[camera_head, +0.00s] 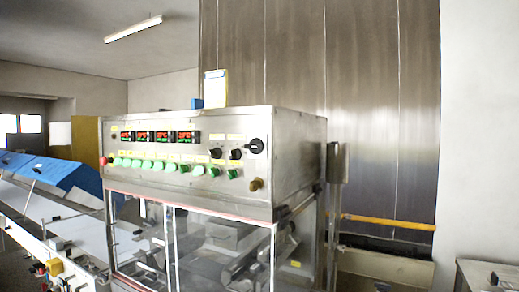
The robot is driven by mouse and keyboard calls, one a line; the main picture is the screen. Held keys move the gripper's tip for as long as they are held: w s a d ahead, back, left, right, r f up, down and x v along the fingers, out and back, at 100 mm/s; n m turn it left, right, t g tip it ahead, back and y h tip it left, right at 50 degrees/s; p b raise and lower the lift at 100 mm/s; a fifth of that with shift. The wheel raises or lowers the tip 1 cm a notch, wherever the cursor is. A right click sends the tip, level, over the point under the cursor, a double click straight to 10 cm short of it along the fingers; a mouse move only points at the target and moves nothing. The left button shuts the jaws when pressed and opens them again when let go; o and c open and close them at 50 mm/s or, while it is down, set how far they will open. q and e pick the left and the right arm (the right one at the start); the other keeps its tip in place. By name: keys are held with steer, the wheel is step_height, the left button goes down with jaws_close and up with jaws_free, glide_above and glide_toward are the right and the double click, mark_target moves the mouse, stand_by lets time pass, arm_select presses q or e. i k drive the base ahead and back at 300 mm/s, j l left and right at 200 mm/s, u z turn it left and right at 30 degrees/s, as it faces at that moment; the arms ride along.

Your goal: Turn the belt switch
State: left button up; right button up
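A steel machine cabinet (280,160) with a control panel stands in the middle of the view. On the right of its front are two small black rotary knobs, one left (216,153) and one right (236,154), and a larger black rotary switch (255,146). The yellow labels are too small to read, so I cannot tell which one is the belt switch. A row of green buttons (160,166) runs below several lit red and green displays (160,136). Neither of my grippers is in view.
A brass-coloured knob (256,184) sticks out at the panel's lower right. A red button (103,160) is at its left edge. Clear panes (220,250) enclose the space below. A conveyor with blue covers (50,172) stands left; a yellow bar (385,221) runs at the right.

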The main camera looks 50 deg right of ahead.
mark_target(170, 167)
steer(key=z, duration=1.25)
